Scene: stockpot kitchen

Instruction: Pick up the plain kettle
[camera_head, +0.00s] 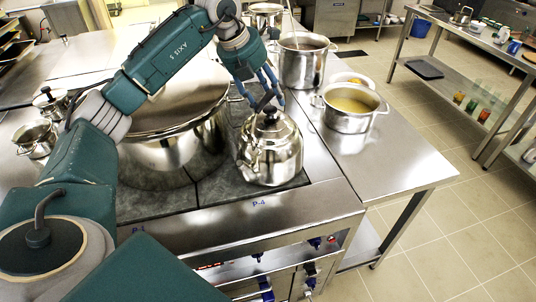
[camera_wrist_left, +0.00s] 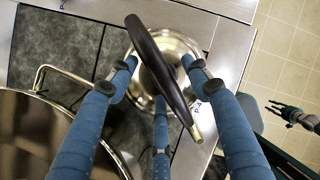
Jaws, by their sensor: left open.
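The plain kettle (camera_head: 270,150) is shiny steel with a dark arched handle. It stands upright on the front right of the dark stove top. My left gripper (camera_head: 262,92) is above it, with its blue fingers around the handle's height. In the left wrist view the kettle's round top (camera_wrist_left: 178,45) lies below the black handle, which runs slantwise between the open fingers of my left gripper (camera_wrist_left: 160,80). The fingers are apart from each other, and I cannot tell whether any touches the handle. My right gripper (camera_wrist_left: 290,112) shows small and dark at the right edge of that view.
A very large pot (camera_head: 170,150) stands close left of the kettle. A tall pot (camera_head: 302,65) is behind it, and a pot of yellow food (camera_head: 350,108) is to the right on the steel counter (camera_head: 385,165). The counter's front part is clear.

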